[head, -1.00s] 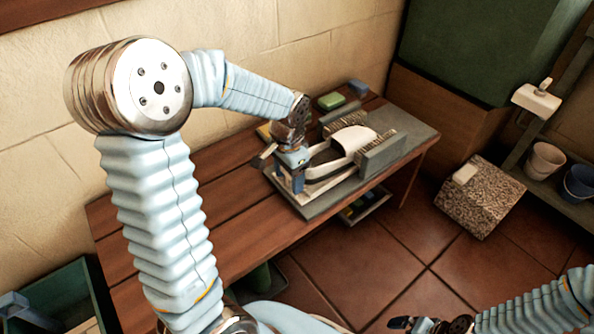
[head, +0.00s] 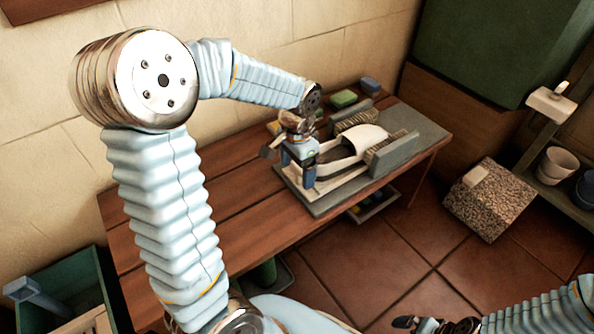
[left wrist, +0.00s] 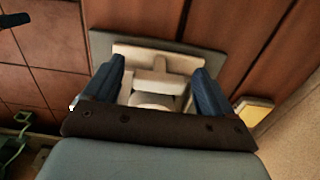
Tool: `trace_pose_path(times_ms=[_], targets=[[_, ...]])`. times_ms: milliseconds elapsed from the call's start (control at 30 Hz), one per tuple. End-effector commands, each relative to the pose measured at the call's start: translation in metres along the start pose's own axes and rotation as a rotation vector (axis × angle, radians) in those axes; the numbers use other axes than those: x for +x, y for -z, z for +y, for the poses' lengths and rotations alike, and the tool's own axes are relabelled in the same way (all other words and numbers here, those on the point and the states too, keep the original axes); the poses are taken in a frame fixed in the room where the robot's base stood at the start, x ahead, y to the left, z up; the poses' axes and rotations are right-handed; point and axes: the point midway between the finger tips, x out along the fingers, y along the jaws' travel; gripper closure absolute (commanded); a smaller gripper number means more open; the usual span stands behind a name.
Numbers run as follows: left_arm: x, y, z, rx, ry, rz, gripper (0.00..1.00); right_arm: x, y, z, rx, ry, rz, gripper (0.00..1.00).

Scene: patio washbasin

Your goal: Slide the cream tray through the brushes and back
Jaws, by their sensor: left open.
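The cream tray (left wrist: 160,62) lies on the grey base board (head: 331,207). A white slipper (head: 369,137) with a dark insole rests along it, its toe between two upright brush blocks (head: 392,153). My left gripper (head: 303,177) is over the tray's near left end. In the left wrist view its blue fingers (left wrist: 160,82) are spread, with a cream crosspiece and upright of the tray between them; contact cannot be told. My right gripper (head: 420,324) is at the bottom edge of the head view, away from the tray, too small to tell its jaws.
The board sits on a brown wooden bench (head: 235,205). A green block (head: 343,98) and a blue block (head: 370,83) lie behind it. A speckled stone block (head: 490,203) stands on the tiled floor, right. A green crate (head: 70,290) is at lower left.

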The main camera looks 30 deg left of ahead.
Motion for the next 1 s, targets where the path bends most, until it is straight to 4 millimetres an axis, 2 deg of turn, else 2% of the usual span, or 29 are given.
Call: trace_pose_path(times_ms=[33, 200, 433, 600, 1000], targets=[[-0.015, 0.001, -0.001, 0.000, 0.002, 0.006, 0.15, -0.005, 0.000, -0.002, 0.000, -0.001, 0.001, 0.00], [-0.058, 0.000, -0.001, -0.001, 0.002, 0.005, 0.15, -0.013, 0.001, -0.004, 0.001, -0.003, 0.003, 0.00], [-0.103, 0.000, -0.001, -0.001, 0.000, 0.003, 0.15, -0.020, 0.001, -0.006, 0.000, -0.003, 0.004, 0.00], [-0.118, -0.001, -0.001, -0.002, 0.000, 0.001, 0.15, -0.022, 0.000, -0.008, -0.001, -0.001, 0.002, 0.00], [-0.119, -0.001, -0.001, -0.002, 0.000, 0.000, 0.15, -0.021, 0.000, -0.008, -0.002, -0.001, 0.002, 0.00]])
